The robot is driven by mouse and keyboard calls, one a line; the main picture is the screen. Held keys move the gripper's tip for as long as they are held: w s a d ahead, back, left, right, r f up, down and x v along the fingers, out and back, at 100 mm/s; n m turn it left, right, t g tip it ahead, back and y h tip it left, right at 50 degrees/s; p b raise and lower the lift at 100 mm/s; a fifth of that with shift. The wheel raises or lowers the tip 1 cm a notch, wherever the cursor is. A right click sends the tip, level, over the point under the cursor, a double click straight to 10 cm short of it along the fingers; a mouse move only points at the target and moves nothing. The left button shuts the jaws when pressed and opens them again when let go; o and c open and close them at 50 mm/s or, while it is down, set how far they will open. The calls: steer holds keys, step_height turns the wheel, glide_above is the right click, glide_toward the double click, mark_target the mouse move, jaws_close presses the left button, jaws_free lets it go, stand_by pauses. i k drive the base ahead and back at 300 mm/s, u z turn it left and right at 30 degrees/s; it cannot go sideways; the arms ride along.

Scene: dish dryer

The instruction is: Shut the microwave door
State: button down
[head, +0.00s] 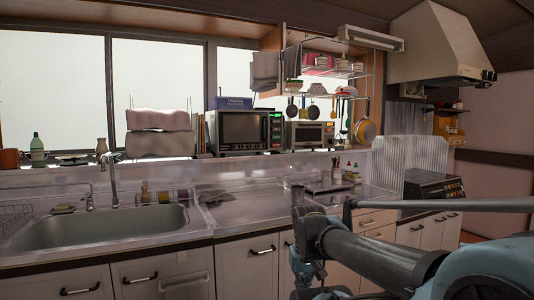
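A dark microwave (243,131) with a green-lit display on its right side stands on the raised shelf behind the counter. Its dark door (240,128) faces me and looks flush or nearly flush with the front; I cannot tell whether a small gap is there. My arm reaches in from the lower right, and its far end (303,245) is low in front of the counter cabinets, well apart from the microwave. No gripper fingers can be clearly made out, so I cannot tell whether my gripper is open or shut.
A pale, smaller oven (311,134) stands just right of the microwave. A blue box (233,103) lies on top of the microwave. The sink (95,227) is at left; the counter before the microwave (240,207) is mostly clear.

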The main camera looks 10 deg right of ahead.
mark_target(238, 131)
steer(key=i, duration=1)
